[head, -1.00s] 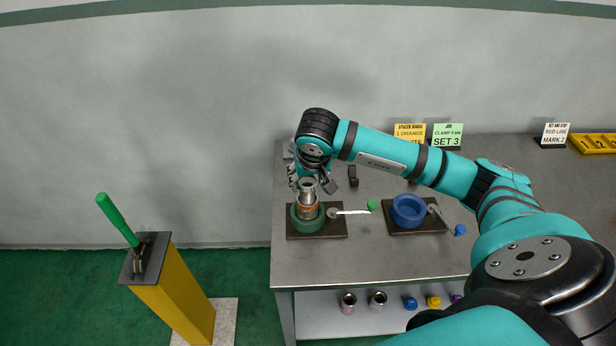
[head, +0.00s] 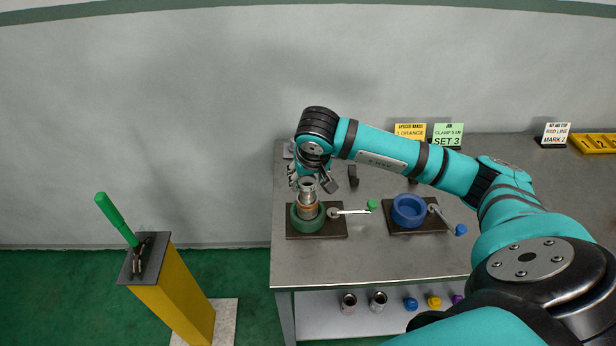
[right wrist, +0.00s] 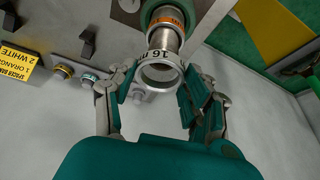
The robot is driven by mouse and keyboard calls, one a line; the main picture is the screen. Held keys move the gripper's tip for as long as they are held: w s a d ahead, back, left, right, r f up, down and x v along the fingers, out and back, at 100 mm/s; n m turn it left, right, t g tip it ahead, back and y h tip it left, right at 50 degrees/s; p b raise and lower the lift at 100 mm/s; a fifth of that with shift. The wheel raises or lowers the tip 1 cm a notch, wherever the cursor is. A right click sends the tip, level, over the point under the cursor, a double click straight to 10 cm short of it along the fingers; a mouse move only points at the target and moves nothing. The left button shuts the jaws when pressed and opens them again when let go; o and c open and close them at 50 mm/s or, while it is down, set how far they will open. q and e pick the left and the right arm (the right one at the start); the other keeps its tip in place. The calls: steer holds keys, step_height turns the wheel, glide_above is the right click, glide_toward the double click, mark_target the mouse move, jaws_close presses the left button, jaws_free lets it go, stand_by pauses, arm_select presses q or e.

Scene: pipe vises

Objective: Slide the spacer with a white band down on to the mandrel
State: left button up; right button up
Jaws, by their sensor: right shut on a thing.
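The white-banded spacer (right wrist: 160,62) is a short metal ring with a pale band and the figure 16. It is between the fingers of my right gripper (right wrist: 160,92), which is shut on it. In the head view the spacer (head: 308,184) is at the top of an upright metal stack, beside my right gripper (head: 316,182). An orange-banded piece (right wrist: 166,17) sits further along the same stack. The stack stands in a green round vise (head: 300,224). The mandrel is mostly hidden by these pieces. My left gripper is not in view.
A blue vise (head: 408,210) stands to the right on the bench (head: 360,262). Both vises have levers with ball ends. Sign cards (head: 448,134) stand at the back. Spare metal rings (head: 349,302) lie on the lower shelf. A yellow post (head: 185,300) with a green handle stands left.

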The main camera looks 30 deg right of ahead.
mark_target(308, 192)
steer(key=shift+b, duration=0.6)
stand_by(0.7)
steer(key=shift+f+b, duration=2.4)
steer(key=shift+f, duration=0.15)
steer(key=o, duration=1.1)
steer(key=v, duration=1.2)
steer(key=shift+s, duration=0.1)
